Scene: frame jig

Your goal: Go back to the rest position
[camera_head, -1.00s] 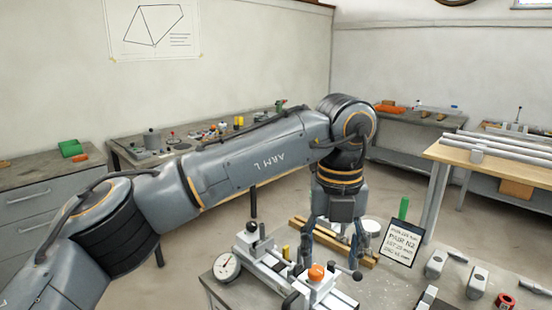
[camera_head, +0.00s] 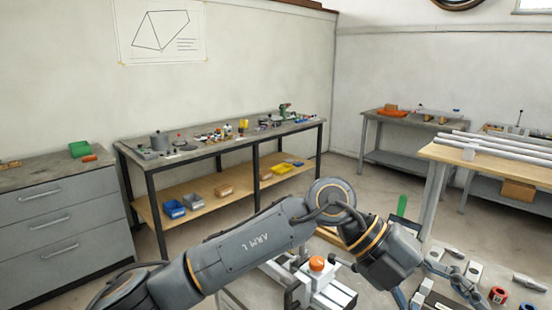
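My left arm reaches in from the lower left, low across the front of the view. My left gripper (camera_head: 434,290) hangs tilted over the right part of the near bench, and its fingers are spread apart with nothing seen between them. The jig (camera_head: 325,296) with its orange knob (camera_head: 316,264) stands on the near bench to the left of the gripper, partly hidden behind my arm. My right gripper is not in view.
Grey metal parts (camera_head: 473,270) and a red ring (camera_head: 498,295) lie on the near bench right of the gripper. A wooden-topped table (camera_head: 450,154) with long bars stands behind at right. A workbench (camera_head: 215,143) and grey drawers (camera_head: 55,225) line the left wall.

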